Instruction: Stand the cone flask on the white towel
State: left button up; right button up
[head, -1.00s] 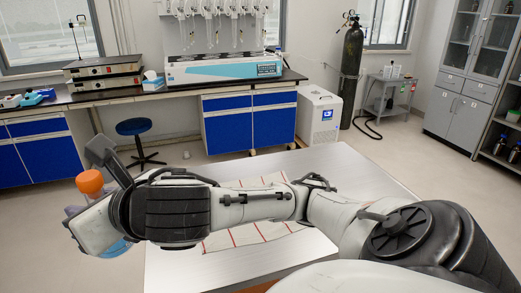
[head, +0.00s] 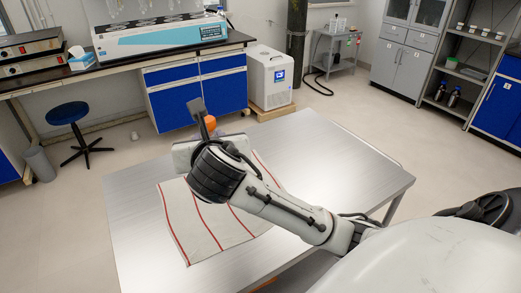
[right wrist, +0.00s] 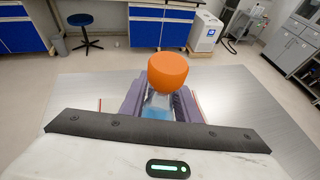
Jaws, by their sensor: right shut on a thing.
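The cone flask has an orange stopper (head: 211,122) that shows just past my right gripper (head: 203,138) in the head view. The rest of the flask is hidden there behind the gripper. In the right wrist view the stopper (right wrist: 168,72) sits above clear glass with pale blue liquid (right wrist: 157,112), between the purple-grey fingers of my right gripper (right wrist: 160,104). The gripper is shut on the flask. The white towel (head: 205,230) with red stripes lies flat on the table, and the gripper is over its far part. I cannot tell the flask's height above it. My left gripper is not in view.
The metal table (head: 130,235) is bare around the towel, with free room at its right (head: 345,165). A blue stool (head: 67,113) stands on the floor at the left. A white box-shaped unit (head: 270,77) stands beyond the table.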

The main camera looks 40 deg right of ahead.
jog(key=shift+m+g+h, duration=0.3)
jog(key=shift+m+h, duration=0.1)
jog(key=shift+m, duration=0.1)
jog(key=f, duration=0.4)
jog(key=d+f+b, duration=0.1)
jog(key=f, duration=0.3)
jog(key=d+f+b, duration=0.1)
jog(key=f, duration=0.2)
jog(key=shift+s+f, duration=0.35)
jog(key=shift+f, duration=0.05)
jog(key=shift+s+f+p, duration=0.1)
jog(key=shift+f+p, duration=0.2)
jog(key=shift+f, duration=0.2)
jog(key=o, duration=0.8)
jog(key=shift+f, duration=0.15)
jog(key=o, duration=0.3)
